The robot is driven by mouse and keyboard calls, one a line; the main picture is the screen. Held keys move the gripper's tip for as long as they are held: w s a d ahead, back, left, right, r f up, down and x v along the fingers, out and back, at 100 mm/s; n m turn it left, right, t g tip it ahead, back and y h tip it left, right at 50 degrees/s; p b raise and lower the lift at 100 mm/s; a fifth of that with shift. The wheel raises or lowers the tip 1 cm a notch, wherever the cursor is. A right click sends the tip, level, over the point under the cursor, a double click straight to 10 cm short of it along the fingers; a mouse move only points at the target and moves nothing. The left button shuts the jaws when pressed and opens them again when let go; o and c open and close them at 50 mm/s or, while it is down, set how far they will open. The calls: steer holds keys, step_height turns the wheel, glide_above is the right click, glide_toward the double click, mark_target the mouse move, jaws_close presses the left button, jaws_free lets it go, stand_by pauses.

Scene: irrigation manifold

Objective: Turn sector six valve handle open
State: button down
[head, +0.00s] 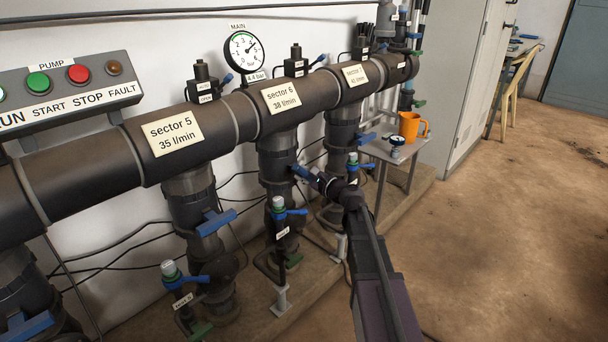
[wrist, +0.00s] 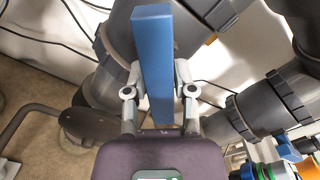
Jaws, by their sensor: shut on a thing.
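The sector 6 label (head: 281,97) is on the big horizontal pipe, above a dark vertical branch pipe (head: 278,152). The blue valve handle (head: 300,171) of that branch is at its right side, partly hidden by my gripper (head: 313,178). In the wrist view the blue handle (wrist: 152,50) is a long flat bar running up the picture, with one finger on each side. My gripper (wrist: 158,82) is shut on the handle. The valve body behind the handle is mostly covered.
The sector 5 branch at left has a blue handle (head: 215,222) lying across it. Small taps with blue levers (head: 283,211) stand in front of the branches. A small table (head: 393,152) with an orange mug (head: 409,126) is at right. The floor beyond is open.

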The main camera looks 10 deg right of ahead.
steer(key=m, duration=0.4)
steer(key=shift+w+m, duration=0.1)
steer(key=shift+m, duration=1.9)
steer(key=shift+c, duration=2.4)
jaws_free()
steer(key=v, duration=1.2)
